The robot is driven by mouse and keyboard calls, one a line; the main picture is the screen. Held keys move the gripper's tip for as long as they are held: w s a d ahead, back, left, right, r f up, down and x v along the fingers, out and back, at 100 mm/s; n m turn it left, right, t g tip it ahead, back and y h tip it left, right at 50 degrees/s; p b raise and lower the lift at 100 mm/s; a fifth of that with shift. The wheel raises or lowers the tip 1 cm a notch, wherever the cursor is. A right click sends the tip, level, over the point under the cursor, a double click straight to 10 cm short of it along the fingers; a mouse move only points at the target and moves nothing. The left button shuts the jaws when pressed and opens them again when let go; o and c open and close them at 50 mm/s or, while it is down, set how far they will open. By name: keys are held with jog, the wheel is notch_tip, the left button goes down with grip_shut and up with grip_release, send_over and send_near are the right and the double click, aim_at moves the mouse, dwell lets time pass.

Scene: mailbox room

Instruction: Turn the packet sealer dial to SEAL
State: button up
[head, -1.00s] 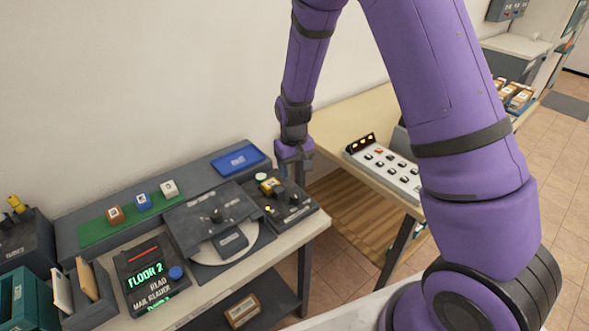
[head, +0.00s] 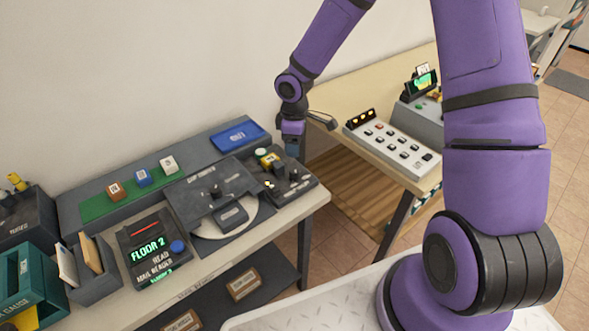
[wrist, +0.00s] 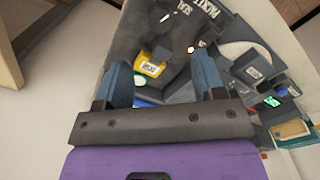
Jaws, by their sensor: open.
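The packet sealer (head: 302,189) is a dark box at the right end of the near bench, with black knobs on top and a yellow packet (head: 268,158) at its back left. In the wrist view, the sealer's top shows partial lettering reading like "PACKET SEAL", with a dark knob (wrist: 162,20) near it. The yellow packet (wrist: 150,67) shows between the fingers there. My gripper (wrist: 163,75) is open and empty, pointing down above the sealer's back edge. In the head view my gripper (head: 293,148) partly hides that edge. The dial's setting is too small to read.
A dark plate device (head: 205,190) stands left of the sealer, beside the mail reader (head: 155,250). A blue tray (head: 240,134) and green mat (head: 100,205) with several small blocks lie behind. A wooden table with a button panel (head: 395,140) stands to the right.

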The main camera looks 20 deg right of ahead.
aim_at(295, 170)
notch_tip(295, 170, down, 11)
jog(key=shift+r, duration=0.1)
dwell(0.5)
jog(key=c, duration=0.9)
